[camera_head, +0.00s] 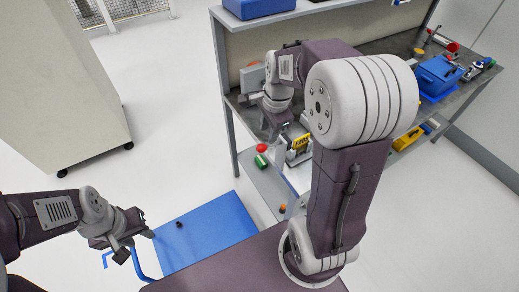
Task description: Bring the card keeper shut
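I cannot say for certain which thing is the card keeper. A small grey box-like thing (252,78) stands on the workbench, partly hidden behind my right arm. A blue box (437,75) stands further right on the bench; whether it is open is too small to tell. My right gripper (277,132) points down at the bench's front edge, in front of and below the grey thing; its fingers are too small to judge. My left gripper (137,246) hangs low at the left, far from the bench, with its fingers apart and nothing seen between them.
The grey workbench (378,45) has a raised shelf with a blue bin (258,8). A yellow box (408,138) and a green-and-red item (261,160) sit lower. A blue platform cart (205,235) stands near my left gripper. A beige cabinet (60,80) is at left, with clear floor between.

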